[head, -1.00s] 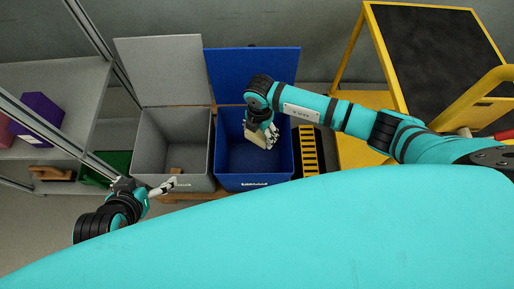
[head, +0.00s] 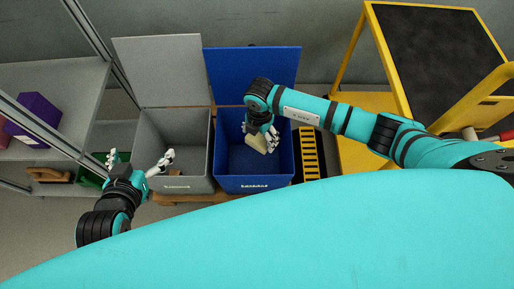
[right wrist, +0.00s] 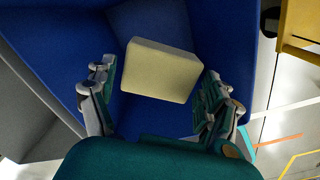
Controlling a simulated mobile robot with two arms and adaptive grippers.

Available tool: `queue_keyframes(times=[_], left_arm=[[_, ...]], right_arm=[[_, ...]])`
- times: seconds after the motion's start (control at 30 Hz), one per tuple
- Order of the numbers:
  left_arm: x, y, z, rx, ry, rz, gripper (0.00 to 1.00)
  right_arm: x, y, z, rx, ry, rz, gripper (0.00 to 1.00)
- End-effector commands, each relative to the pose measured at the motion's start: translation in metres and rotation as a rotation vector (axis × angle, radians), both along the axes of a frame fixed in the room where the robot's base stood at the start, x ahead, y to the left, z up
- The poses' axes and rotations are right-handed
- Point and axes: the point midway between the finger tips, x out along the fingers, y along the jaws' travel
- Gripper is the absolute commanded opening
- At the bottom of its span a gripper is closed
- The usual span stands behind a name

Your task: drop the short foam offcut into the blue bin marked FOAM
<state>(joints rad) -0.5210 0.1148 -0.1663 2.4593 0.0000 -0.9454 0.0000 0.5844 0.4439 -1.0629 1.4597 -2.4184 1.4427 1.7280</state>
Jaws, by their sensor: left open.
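The short foam offcut (head: 257,143), a cream block, is inside the opening of the blue bin (head: 228,181), below my right gripper (head: 262,136). In the right wrist view the offcut (right wrist: 160,70) lies beyond the spread fingers of my right gripper (right wrist: 160,80), with gaps on both sides. I cannot tell whether it is falling or resting. The blue bin has white lettering on its front, too small to read, and its lid stands open. My left gripper (head: 137,164) is open and empty, in front of the grey bin.
A grey bin (head: 150,140) with a raised lid stands left of the blue bin. A shelf (head: 75,85) at the left holds a purple box (head: 40,112). A yellow trolley (head: 358,130) with a black top stands at the right.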

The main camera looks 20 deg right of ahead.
Motion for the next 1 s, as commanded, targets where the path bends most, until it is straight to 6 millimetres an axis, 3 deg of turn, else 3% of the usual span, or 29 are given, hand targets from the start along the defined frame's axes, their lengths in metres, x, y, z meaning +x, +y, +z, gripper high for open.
queue_keyframes(times=[0.1, 0.47, 1.0], left_arm=[[0.0, 0.0, 0.0, 0.0, 0.0, 0.0, 1.0], [0.0, 0.0, 0.0, 0.0, 0.001, 0.0, 1.0], [0.0, 0.0, 0.0, 0.0, 0.001, 0.0, 1.0]], right_arm=[[0.0, 0.0, 0.0, 0.0, 0.0, 0.0, 1.0], [0.001, 0.0, 0.006, 0.001, -0.001, 0.0, 1.0], [0.001, 0.0, 0.105, 0.001, -0.002, 0.001, 1.0]])
